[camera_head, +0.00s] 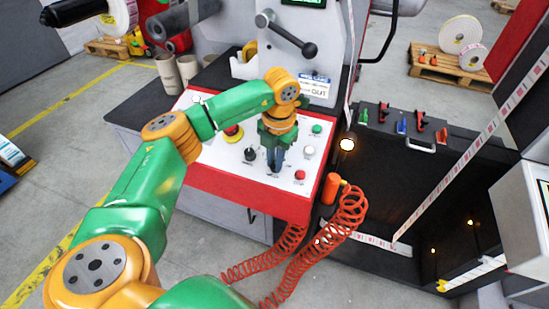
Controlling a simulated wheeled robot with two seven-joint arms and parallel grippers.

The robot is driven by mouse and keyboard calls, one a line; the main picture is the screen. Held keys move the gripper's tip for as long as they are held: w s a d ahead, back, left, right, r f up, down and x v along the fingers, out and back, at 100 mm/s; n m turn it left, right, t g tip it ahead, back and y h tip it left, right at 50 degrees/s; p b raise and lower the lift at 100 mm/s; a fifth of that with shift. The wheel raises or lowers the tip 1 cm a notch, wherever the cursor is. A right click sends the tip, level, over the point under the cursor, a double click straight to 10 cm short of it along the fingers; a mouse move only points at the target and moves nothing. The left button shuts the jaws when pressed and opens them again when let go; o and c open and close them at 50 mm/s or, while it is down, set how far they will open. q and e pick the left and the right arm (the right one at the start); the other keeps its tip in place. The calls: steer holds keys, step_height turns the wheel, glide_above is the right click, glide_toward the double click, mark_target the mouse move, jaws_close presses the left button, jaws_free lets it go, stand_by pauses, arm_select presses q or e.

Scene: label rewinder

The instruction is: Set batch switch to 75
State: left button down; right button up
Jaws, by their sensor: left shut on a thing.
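The control panel (225,175) has a white sloped face and a red front edge. My left gripper (275,168) points down onto the panel's middle right, its dark fingers shut on the batch switch. The switch is hidden by the fingers, so its pointer and markings cannot be read. A black knob (250,154) stands just left of the fingers, apart from them. My right gripper is out of view.
Near the fingers are a white button (309,152), a green button (317,129) and a red button (299,175). A red emergency stop (233,133) is partly behind my arm. A black-knobbed lever (309,50) stands behind. An orange coiled hose (335,235) hangs at the front right.

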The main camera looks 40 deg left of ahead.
arm_select(q)
steer(key=shift+m, duration=0.5)
steer(key=shift+r, duration=0.1)
steer(key=c, duration=0.9)
jaws_free()
steer(key=shift+w, duration=0.1)
steer(key=shift+o, duration=0.2)
step_height(320, 180, up, 7)
steer(key=shift+d+b, duration=0.35)
steer(key=shift+b, duration=0.1)
